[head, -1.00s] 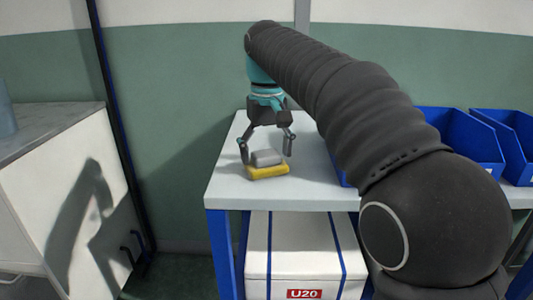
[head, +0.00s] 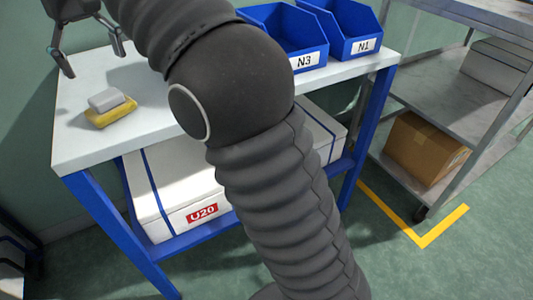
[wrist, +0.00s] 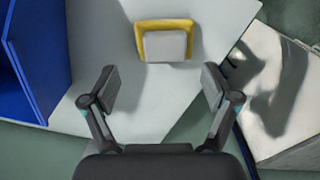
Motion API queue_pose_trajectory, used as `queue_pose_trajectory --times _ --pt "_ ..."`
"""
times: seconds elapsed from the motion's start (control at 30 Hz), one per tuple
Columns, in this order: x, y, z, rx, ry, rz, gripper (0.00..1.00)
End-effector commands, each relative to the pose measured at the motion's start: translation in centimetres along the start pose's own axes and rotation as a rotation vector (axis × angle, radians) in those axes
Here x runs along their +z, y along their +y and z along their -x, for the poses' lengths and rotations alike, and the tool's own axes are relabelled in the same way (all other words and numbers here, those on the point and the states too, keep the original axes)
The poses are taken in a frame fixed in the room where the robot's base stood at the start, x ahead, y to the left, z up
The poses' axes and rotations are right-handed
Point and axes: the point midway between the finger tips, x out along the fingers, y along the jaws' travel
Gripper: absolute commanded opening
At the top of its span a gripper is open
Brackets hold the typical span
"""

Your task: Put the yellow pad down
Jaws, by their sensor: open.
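The yellow pad (head: 112,113) lies flat on the white table top (head: 75,148), near its left front part, with a grey block (head: 106,98) on top of it. In the wrist view the yellow pad (wrist: 140,37) shows as a rim around the grey block (wrist: 165,46). My gripper (head: 94,60) is open and empty, up and behind the pad in the head view. In the wrist view my gripper (wrist: 158,88) has its fingers spread wide, with the pad beyond the fingertips and apart from them.
Blue bins marked N3 (head: 290,40) and N1 (head: 345,30) stand at the table's back right. A white case marked U20 (head: 180,190) sits on the lower shelf. A metal rack (head: 450,95) with a cardboard box (head: 425,148) stands at right.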

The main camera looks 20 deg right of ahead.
Motion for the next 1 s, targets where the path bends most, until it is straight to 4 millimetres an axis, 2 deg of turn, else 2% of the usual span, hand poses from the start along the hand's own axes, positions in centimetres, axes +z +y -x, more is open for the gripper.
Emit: queue_pose_trajectory --times 0.2,0.47,0.67,0.9,1.0 --pt "5.0 4.9 0.3 0.007 0.077 -0.103 0.87" --pt "13.2 9.8 -1.9 0.03 0.192 -0.247 0.87" --pt "20.4 12.1 -5.6 0.059 0.28 -0.359 0.87" --pt "28.8 13.0 -12.2 0.105 0.381 -0.491 0.87" --pt "31.6 12.9 -15.0 0.125 0.417 -0.537 0.87"
